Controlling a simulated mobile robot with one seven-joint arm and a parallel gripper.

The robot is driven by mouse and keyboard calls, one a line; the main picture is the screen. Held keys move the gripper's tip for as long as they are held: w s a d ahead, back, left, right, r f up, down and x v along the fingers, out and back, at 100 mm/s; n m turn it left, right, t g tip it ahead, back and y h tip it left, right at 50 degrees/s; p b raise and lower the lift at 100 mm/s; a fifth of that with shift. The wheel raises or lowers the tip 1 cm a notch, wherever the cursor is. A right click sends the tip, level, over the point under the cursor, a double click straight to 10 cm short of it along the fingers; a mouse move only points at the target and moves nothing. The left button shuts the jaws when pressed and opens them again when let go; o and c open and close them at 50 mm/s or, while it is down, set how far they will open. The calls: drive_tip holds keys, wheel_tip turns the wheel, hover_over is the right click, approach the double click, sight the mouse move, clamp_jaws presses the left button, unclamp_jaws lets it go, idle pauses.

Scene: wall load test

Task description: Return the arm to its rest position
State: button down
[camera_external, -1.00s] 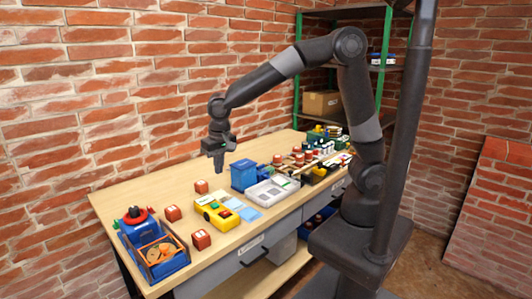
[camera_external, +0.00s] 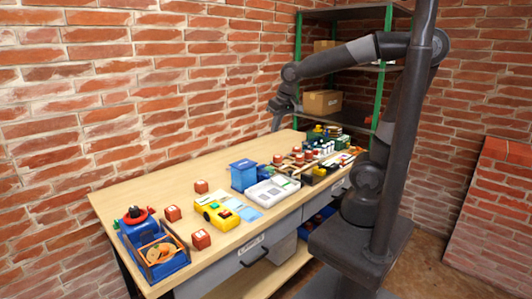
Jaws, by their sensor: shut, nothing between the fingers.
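My gripper (camera_external: 275,124) is at the end of my dark arm, above the back part of the workbench (camera_external: 150,185) and in front of the brick wall. It is shut and empty. It is clear of the things on the bench. The arm reaches from its base at the right, bends behind my column and runs left to the gripper. The fingertips are small in this view.
Red blocks (camera_external: 201,239), a yellow device (camera_external: 216,214), a blue box (camera_external: 243,175), a grey tray (camera_external: 272,191) and a blue crate (camera_external: 160,258) stand on the bench. A green-framed shelf (camera_external: 299,80) with cardboard boxes (camera_external: 322,102) stands behind the arm.

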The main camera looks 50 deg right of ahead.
drive_tip(key=s+d+t, duration=0.1)
drive_tip(key=s+d, duration=0.8)
drive_tip(key=d, duration=0.2)
drive_tip(key=shift+s+t+h, duration=0.15)
drive_tip(key=shift+t+h, duration=0.15)
drive_tip(key=shift+t, duration=0.1)
drive_tip(key=c, duration=2.2)
unclamp_jaws()
